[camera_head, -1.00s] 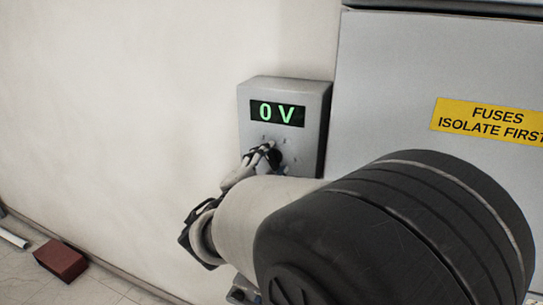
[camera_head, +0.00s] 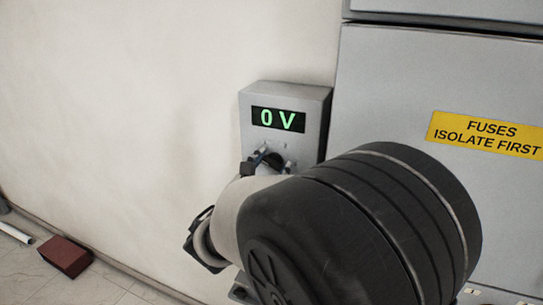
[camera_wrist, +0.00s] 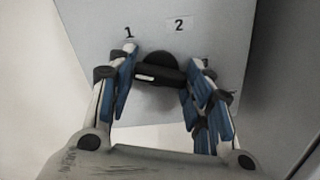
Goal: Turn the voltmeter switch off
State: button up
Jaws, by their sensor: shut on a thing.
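The voltmeter (camera_head: 284,92) is a grey box on the wall with a green "0 V" display (camera_head: 278,119). Its switch is a black rotary knob (camera_wrist: 157,70), below labels 1 and 2 in the wrist view. The knob's bar lies nearly level, with a white mark at its left end. My gripper (camera_wrist: 158,78) is shut on the bar, one blue-padded finger at each end. In the head view, my gripper (camera_head: 267,160) is at the box's lower front, and my arm partly hides the knob and lower box.
A grey cabinet (camera_head: 400,75) with a yellow "FUSES ISOLATE FIRST" label (camera_head: 487,134) stands close on the right. A dark red block (camera_head: 66,256) and a white tube (camera_head: 15,233) lie on the floor at left. The wall left of the box is bare.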

jog(key=shift+n+p, duration=1.25)
jog(key=shift+n, duration=0.75)
jog(key=o, duration=1)
jog(key=shift+o, duration=0.2)
jog(key=v, duration=1.2)
